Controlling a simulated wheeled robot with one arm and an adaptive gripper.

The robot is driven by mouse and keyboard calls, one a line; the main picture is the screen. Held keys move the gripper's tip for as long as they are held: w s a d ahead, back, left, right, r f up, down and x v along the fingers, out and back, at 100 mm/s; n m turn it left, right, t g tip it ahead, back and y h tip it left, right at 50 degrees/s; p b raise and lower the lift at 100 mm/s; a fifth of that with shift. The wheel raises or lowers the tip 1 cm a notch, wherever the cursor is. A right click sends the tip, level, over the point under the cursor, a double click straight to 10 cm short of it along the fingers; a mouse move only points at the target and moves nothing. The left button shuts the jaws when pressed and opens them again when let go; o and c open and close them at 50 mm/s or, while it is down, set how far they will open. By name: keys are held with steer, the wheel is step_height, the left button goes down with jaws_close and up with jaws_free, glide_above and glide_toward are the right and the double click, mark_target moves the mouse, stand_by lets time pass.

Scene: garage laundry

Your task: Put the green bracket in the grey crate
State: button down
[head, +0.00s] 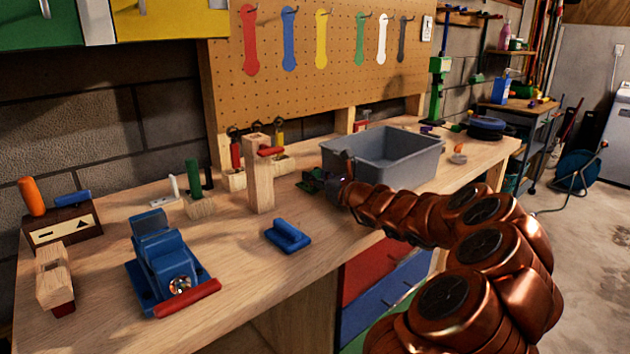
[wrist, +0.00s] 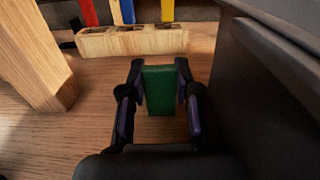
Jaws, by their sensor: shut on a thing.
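The green bracket (wrist: 158,90) is between the two fingers of my gripper (wrist: 159,92) in the wrist view, and the fingers are closed on its sides. In the head view the bracket (head: 311,182) shows as a small dark green shape at my gripper (head: 326,184), just left of the grey crate. The grey crate (head: 395,165) stands on the workbench, open at the top. Its wall (wrist: 262,100) fills the right side of the wrist view, beside my gripper. My gripper is outside the crate. My arm hides part of the crate's front.
A wooden post (head: 260,180) with a red peg stands left of my gripper. A wooden holder (wrist: 130,40) with coloured tools is behind it. A blue bracket-like piece (head: 288,236) and a blue vise (head: 165,262) lie on the workbench (head: 225,250). The bench front is mostly clear.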

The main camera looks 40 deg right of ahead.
steer(key=shift+f, duration=0.3)
steer(key=c, duration=0.8)
jaws_free()
steer(key=shift+r, duration=0.1)
